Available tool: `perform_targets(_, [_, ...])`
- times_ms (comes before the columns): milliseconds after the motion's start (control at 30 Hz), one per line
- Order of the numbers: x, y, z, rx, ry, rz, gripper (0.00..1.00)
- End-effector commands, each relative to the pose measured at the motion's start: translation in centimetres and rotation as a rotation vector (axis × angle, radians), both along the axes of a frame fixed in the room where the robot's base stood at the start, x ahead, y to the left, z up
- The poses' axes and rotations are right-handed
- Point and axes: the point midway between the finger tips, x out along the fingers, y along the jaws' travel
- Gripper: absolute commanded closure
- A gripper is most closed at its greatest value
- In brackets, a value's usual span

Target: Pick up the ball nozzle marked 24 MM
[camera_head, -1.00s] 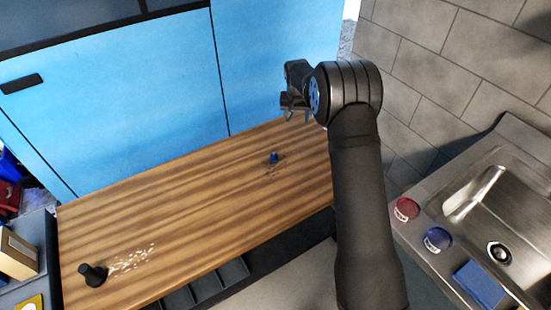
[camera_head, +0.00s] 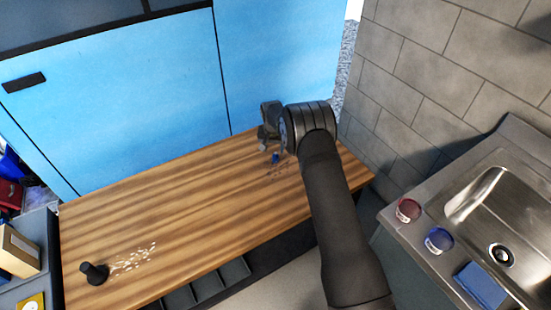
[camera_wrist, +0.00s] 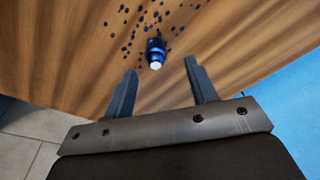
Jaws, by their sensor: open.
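A small blue nozzle (camera_head: 275,158) with a pale end stands on the wooden bench (camera_head: 180,215), close to my gripper (camera_head: 267,145). In the wrist view the blue nozzle (camera_wrist: 156,50) lies just beyond and between the fingertips of my gripper (camera_wrist: 161,68), among dark specks. The fingers are apart with nothing between them. A black nozzle-like piece (camera_head: 94,273) with a wide base stands at the bench's near left end, beside white specks. No 24 MM marking is legible on either piece.
Blue cabinet doors (camera_head: 110,105) rise behind the bench. A metal sink (camera_head: 500,205) is at the right, with a red tub (camera_head: 408,210), a blue tub (camera_head: 438,240) and a blue sponge (camera_head: 481,286) beside it. The middle of the bench is clear.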

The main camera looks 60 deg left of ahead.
Motion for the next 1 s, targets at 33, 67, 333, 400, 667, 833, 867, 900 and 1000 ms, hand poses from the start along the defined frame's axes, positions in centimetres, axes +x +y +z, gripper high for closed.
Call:
perform_targets(33, [0.0,0.0,-0.3,0.0,0.0,0.0,0.48])
perform_targets(67, [0.1,0.0,-0.3,0.0,0.0,0.0,0.48])
perform_targets(333, [1.0,0.1,-3.4,-0.002,0.0,0.0,0.48])
perform_targets(400, [1.1,0.2,-4.2,-0.001,0.0,0.001,0.48])
perform_targets(667, [1.2,0.4,-5.5,0.002,-0.001,0.0,0.48])
perform_targets(833, [1.2,0.4,-5.4,0.002,-0.001,-0.001,0.52])
perform_targets(867, [1.2,0.4,-5.4,0.002,-0.001,-0.001,0.58])
perform_targets(900, [1.2,0.4,-5.4,0.002,-0.001,-0.001,0.65])
perform_targets(1000, [1.2,0.4,-5.4,0.002,-0.001,-0.001,0.85])
